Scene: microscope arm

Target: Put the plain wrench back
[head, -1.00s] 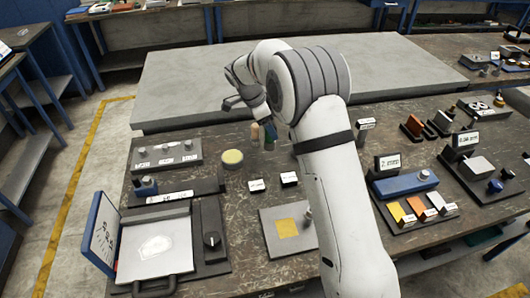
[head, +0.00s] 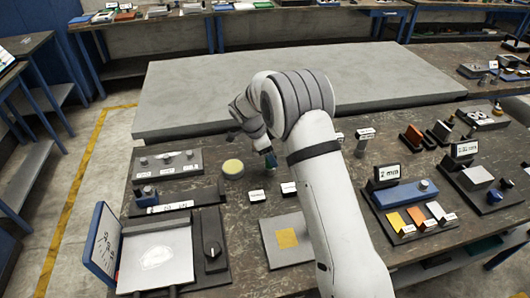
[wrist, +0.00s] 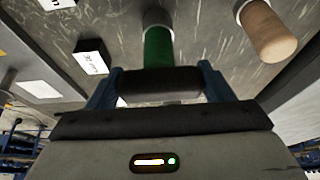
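A wooden handle (wrist: 266,32) stands outside the fingers to the right. I cannot tell from these handles which one is the plain wrench.
Two label blocks (head: 257,195) (head: 288,187) stand in front of the gripper. A grey plate with a yellow square (head: 287,239) lies nearer. A raised grey slab (head: 300,85) lies behind.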

